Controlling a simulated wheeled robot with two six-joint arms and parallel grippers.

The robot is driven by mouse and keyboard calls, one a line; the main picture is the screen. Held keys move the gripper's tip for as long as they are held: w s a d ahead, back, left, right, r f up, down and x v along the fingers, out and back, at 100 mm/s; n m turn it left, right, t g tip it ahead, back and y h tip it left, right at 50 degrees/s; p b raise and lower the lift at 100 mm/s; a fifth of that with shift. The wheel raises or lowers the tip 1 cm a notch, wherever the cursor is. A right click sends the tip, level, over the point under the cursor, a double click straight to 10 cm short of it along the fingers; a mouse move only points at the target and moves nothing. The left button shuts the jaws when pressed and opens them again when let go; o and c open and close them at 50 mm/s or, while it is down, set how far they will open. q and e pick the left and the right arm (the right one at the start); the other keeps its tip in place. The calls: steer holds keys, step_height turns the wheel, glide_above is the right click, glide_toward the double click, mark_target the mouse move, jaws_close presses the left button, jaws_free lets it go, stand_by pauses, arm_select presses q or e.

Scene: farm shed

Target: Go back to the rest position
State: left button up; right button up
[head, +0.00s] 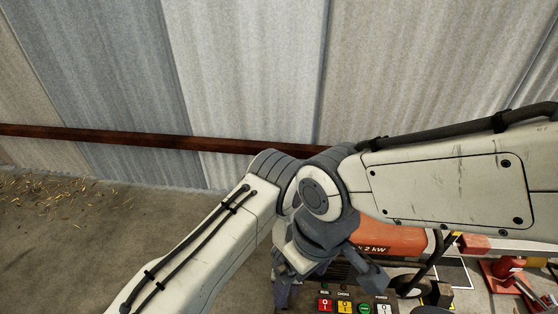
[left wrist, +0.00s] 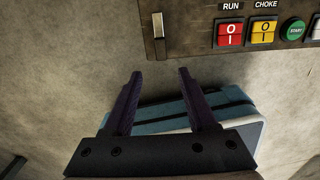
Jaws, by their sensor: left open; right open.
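In the left wrist view my left gripper (left wrist: 160,74) is open and empty, below the dark control panel (left wrist: 184,32).
The panel has a red RUN switch (left wrist: 229,34), a yellow CHOKE switch (left wrist: 263,32) and a green START button (left wrist: 295,31). An orange machine housing (head: 392,243) stands behind. A teal box (left wrist: 230,105) lies beyond the left fingers. A corrugated wall (head: 255,70) closes the back; floor (head: 90,240) is clear at left.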

arm_select(q)
step_height(320, 180, up, 26)
steer(key=n, duration=1.5)
steer(key=s+a+r+n+h, duration=0.1)
steer(key=s+a+r+n, duration=0.3)
steer(key=s+r+n, duration=0.35)
steer(key=s+a+r+n, duration=0.4)
steer(key=s+r+n, duration=0.3)
steer(key=r+n, duration=0.1)
step_height(320, 180, up, 28)
steer(key=p, duration=2.8)
steer(key=shift+s+a+r+p, duration=0.15)
steer(key=shift+r+p, duration=0.1)
steer(key=shift+p, duration=0.15)
